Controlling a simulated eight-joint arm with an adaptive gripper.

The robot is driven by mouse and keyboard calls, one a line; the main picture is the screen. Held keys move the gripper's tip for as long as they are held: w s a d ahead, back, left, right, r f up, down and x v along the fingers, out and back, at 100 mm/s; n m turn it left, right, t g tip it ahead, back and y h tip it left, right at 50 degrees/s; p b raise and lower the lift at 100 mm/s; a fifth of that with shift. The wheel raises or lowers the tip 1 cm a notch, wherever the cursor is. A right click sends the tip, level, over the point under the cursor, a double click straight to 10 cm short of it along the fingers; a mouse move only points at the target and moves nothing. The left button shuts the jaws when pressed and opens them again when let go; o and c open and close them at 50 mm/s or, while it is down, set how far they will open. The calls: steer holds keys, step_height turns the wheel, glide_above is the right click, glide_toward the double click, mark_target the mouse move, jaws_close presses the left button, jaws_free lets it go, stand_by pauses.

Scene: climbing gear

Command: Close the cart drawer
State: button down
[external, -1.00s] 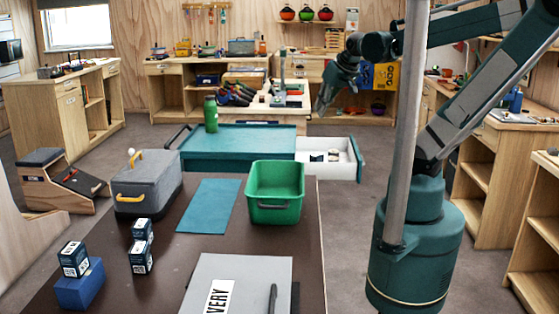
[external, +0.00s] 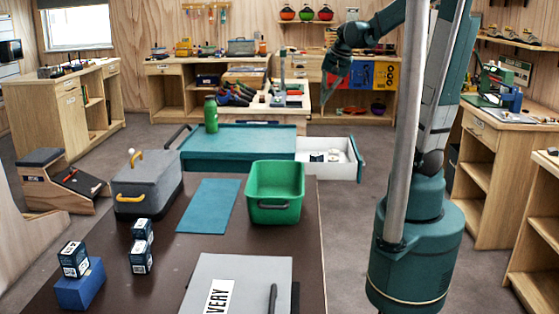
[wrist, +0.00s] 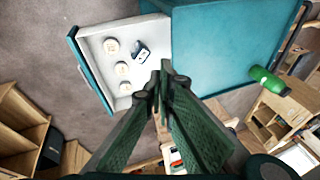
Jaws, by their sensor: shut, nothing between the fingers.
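The teal cart (external: 240,140) stands behind the brown table, and its drawer (external: 345,158) is pulled out to the right. The drawer has a white inside and a teal front panel (external: 359,160). In the wrist view the open drawer (wrist: 97,48) is at upper left, beside the cart's teal top (wrist: 220,40). It holds several round white pieces and a small dark-and-white box (wrist: 141,53). My gripper (external: 323,104) is shut and empty, above and behind the drawer in the external view. In the wrist view its fingertips (wrist: 160,75) overlap the drawer's near edge; contact is not visible.
A green bottle (external: 211,114) stands on the cart top. The brown table (external: 190,250) in front carries a green bin (external: 275,192), a grey case (external: 146,182) and small boxes. Shelving (external: 480,165) stands at right. Floor right of the drawer is clear.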

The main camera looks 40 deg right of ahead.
steer(key=w+d+f+m, duration=0.2)
steer(key=d+f+m, duration=0.1)
steer(key=d, duration=0.5)
steer(key=w+d+f+m+g+y, duration=0.1)
steer(key=w+d+f+m, duration=0.15)
steer(key=d, duration=0.45)
steer(key=w+d+f+m, duration=0.2)
steer(key=d+f+m, duration=0.1)
steer(key=d, duration=0.5)
steer(key=s+d+f+m+y, duration=0.1)
steer(key=s+d+f+m, duration=0.1)
steer(key=d+f+m, duration=0.2)
steer(key=s+d+f+m+y, duration=0.1)
steer(key=s+d+f+m, duration=0.1)
steer(key=d+f, duration=0.8)
steer(key=d+m+p, duration=0.1)
steer(key=d, duration=0.6)
steer(key=shift+s+m, duration=0.3)
steer(key=shift+m, duration=0.05)
steer(key=shift+f, duration=0.15)
steer(key=w+a+f+b, duration=0.3)
steer(key=w+a+f, duration=0.2)
steer(key=f, duration=0.4)
steer(key=shift+w+a, duration=0.25)
